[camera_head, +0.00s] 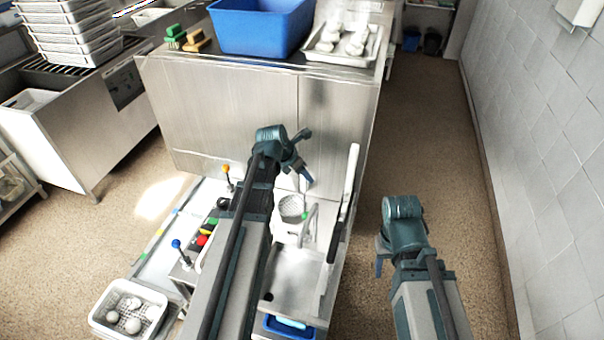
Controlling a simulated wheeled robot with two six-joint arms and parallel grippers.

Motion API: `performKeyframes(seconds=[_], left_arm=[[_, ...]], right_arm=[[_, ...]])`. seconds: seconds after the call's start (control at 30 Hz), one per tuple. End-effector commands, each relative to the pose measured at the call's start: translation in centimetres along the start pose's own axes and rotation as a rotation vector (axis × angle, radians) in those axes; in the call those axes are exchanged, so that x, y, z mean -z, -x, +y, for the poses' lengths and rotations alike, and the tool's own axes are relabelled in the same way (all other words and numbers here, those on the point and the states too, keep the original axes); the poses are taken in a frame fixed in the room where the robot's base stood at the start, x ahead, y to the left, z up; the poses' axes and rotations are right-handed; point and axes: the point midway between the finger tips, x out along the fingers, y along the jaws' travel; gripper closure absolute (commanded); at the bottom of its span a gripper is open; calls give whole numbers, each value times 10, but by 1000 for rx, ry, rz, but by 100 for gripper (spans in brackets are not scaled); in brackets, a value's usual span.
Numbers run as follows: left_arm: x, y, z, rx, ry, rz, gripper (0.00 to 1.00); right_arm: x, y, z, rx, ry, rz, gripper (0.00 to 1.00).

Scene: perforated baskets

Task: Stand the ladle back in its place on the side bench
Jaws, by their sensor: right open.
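I cannot make out a ladle for certain in the head view. A low pale bench (160,262) with a metal sink (295,272) stands below the big steel counter; whether it is the side bench I cannot tell. My left arm reaches up over the low bench. Its gripper (301,160) is in front of the steel counter's face, above a small perforated basket (292,207); its jaw state is unclear. My right gripper (381,264) is open over the floor to the right of the bench, partly hidden by its own arm, with nothing seen in it.
The steel counter (225,110) carries a blue tub (262,28) and a tray (322,54) of white items. Rods with an orange knob (226,169) and a blue knob (176,244) rise from the bench. A basket (100,310) holds round objects. Floor at right is clear up to the tiled wall.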

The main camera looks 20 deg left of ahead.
Motion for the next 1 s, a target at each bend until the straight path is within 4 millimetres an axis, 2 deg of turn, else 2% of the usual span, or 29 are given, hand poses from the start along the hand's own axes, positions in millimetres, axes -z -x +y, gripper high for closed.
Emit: performKeyframes(seconds=[0.17,0.37,0.57,1.0], left_arm=[[0,2,0,0,0,0,38],[-1,14,0,0,1,0,38],[-2,40,0,0,2,0,38],[-2,115,-1,0,1,1,38]], right_arm=[[0,2,0,0,0,0,50],[-1,13,1,0,-1,0,50],[-2,36,3,0,-2,0,50],[-6,102,9,3,-14,0,50]])
